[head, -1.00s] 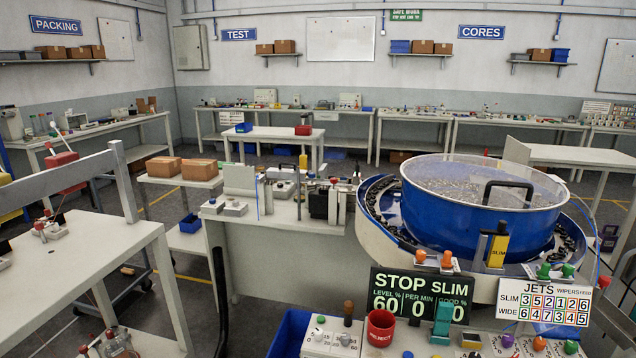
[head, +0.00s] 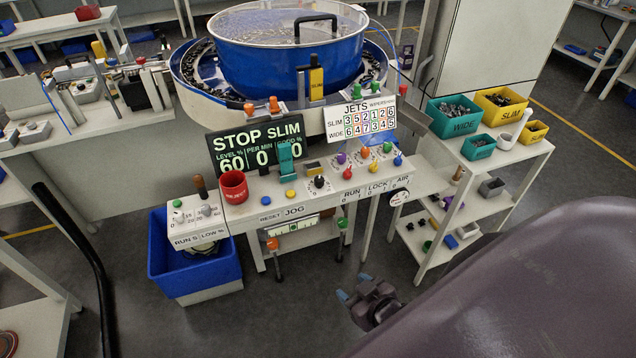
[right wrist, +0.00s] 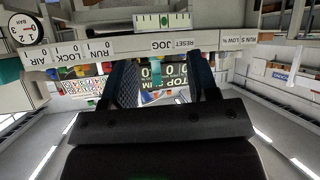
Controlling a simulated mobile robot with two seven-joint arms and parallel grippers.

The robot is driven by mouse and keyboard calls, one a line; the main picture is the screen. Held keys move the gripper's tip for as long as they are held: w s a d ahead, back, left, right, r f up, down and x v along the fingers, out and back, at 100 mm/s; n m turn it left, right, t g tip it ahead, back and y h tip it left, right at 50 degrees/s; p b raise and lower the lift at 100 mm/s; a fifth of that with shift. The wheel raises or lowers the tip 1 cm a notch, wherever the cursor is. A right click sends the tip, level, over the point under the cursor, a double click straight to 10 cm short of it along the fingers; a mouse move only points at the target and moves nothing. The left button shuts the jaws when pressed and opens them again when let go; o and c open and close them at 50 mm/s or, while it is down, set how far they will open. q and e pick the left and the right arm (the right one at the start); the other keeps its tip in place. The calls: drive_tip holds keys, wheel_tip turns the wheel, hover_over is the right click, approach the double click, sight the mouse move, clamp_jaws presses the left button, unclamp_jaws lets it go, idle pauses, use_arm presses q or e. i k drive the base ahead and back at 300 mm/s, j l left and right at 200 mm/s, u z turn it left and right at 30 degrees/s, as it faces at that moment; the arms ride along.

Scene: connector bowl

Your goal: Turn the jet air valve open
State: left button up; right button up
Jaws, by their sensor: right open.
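The control panel (head: 330,203) carries the labels RUN, LOCK and AIR along its front edge. A blue-topped lever (head: 399,161) stands above the AIR label (head: 402,181); I take it to be the jet air valve, but its setting is too small to tell. A round pressure gauge (head: 399,197) hangs below AIR. In the right wrist view the panel edge (right wrist: 120,44) and gauge (right wrist: 26,29) appear upside down. My right gripper (head: 354,288) is open and empty, below and in front of the panel; its fingers (right wrist: 163,80) stand apart. My left gripper is out of view.
The blue bowl (head: 285,50) stands behind the panel. A shelf unit (head: 500,160) with coloured bins is at the right. A blue crate (head: 195,275) sits at the lower left. Two levers hang below the panel, one green-topped (head: 343,223). Open floor lies around my right gripper.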

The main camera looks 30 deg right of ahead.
sight(398, 161)
drive_tip(key=z, duration=1.6)
